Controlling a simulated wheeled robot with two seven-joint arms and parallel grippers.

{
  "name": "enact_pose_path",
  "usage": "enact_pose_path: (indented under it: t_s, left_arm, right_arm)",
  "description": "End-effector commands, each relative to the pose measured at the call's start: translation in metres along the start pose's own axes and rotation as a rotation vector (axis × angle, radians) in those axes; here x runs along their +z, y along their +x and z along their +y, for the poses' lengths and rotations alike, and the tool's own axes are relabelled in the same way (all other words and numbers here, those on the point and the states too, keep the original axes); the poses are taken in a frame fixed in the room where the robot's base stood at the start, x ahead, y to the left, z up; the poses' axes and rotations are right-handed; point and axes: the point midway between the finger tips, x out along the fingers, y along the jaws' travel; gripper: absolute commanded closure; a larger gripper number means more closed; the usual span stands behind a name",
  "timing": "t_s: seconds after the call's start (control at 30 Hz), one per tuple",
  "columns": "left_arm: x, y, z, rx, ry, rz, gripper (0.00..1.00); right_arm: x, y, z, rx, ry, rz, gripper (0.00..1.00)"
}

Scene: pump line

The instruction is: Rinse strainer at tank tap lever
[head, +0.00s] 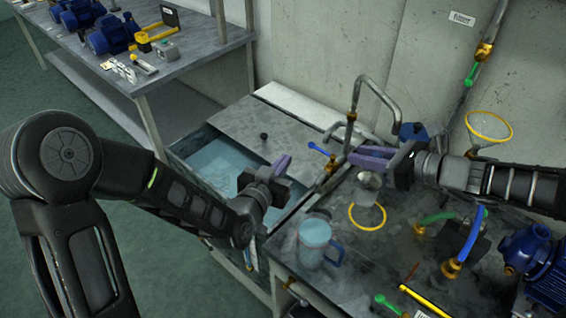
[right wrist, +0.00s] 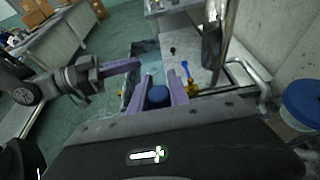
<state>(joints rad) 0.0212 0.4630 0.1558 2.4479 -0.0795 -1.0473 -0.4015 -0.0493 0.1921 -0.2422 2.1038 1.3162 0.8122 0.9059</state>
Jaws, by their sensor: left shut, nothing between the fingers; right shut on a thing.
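My right gripper (head: 362,156) is shut on the strainer (head: 368,182), a small grey cylinder that hangs below its purple fingers, above the bench. The fingers hide its top in the head view. In the right wrist view a round blue part (right wrist: 158,96) sits between the fingers. The blue tap lever (head: 320,148) is on a brass valve at the tank's right edge, left of my right gripper. It also shows in the right wrist view (right wrist: 186,70). My left gripper (head: 283,163) is shut and empty over the water tank (head: 180,150), left of the lever and apart from it.
A bent grey pipe (head: 375,88) rises behind the lever. A yellow ring (head: 367,216) lies on the bench below the strainer. A blue jug (head: 314,240) stands at the front left. Hoses and a blue pump (head: 540,258) crowd the right.

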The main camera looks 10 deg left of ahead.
Motion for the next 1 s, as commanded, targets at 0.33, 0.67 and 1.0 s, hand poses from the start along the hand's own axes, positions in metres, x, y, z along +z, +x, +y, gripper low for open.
enact_pose_path:
  t_s: [0.33, 0.67, 1.0]
  left_arm:
    - [0.006, 0.001, 0.000, 0.000, 0.000, 0.000, 1.00]
    - [0.006, 0.001, 0.000, 0.000, 0.000, 0.000, 1.00]
    - [0.006, 0.001, 0.000, 0.000, 0.000, 0.000, 1.00]
  right_arm:
    - [0.002, 0.003, 0.027, 0.001, 0.000, -0.002, 1.00]
    - [0.002, 0.004, 0.029, 0.000, 0.000, -0.001, 1.00]
    - [0.002, 0.004, 0.029, 0.000, 0.000, -0.001, 1.00]
